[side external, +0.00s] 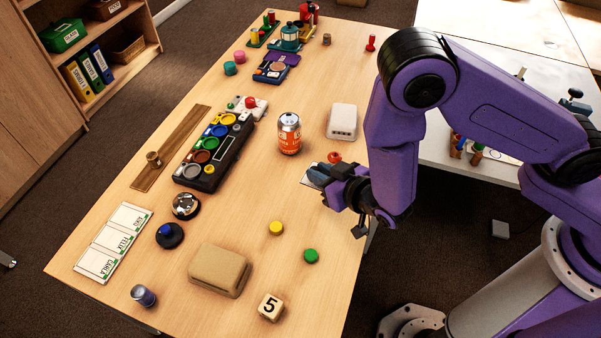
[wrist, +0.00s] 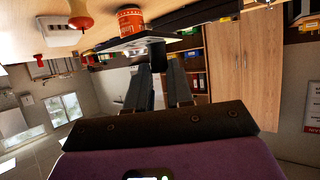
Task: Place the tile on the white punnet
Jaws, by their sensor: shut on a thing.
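My gripper (side external: 325,177) is shut on a thin, flat piece, apparently the tile (side external: 310,183), above the right side of the table. The tile's pale edge shows just past the dark fingers; the gripper hides much of it.
An orange can (side external: 289,134) stands left of the punnet. A red-topped piece (side external: 334,157) is close behind my gripper. A tray of coloured pots (side external: 213,150) lies further left.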

